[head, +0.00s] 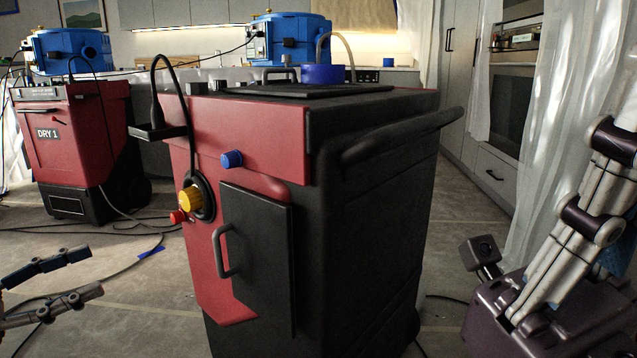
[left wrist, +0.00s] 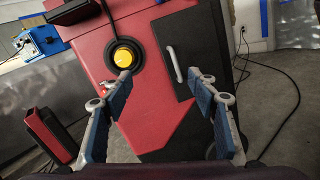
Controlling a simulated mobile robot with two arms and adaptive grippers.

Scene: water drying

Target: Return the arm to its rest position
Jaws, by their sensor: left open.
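My left gripper (head: 95,272) comes in at the lower left of the head view, its two fingers apart with nothing between them. In the left wrist view its blue-padded fingers (left wrist: 158,80) are spread and empty, facing the front of a red and black machine. That machine (head: 240,140) stands in the middle of the head view, clear of the gripper. Its yellow knob (head: 190,199) and dark door panel (head: 265,262) with a grey handle are on the front.
A second red machine (head: 75,140) labelled DRY 1 stands at the back left with a blue unit (head: 68,52) on top. Black cables (head: 130,262) lie on the floor. A pale curtain (head: 545,150) hangs at the right. Floor shows between the gripper and the near machine.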

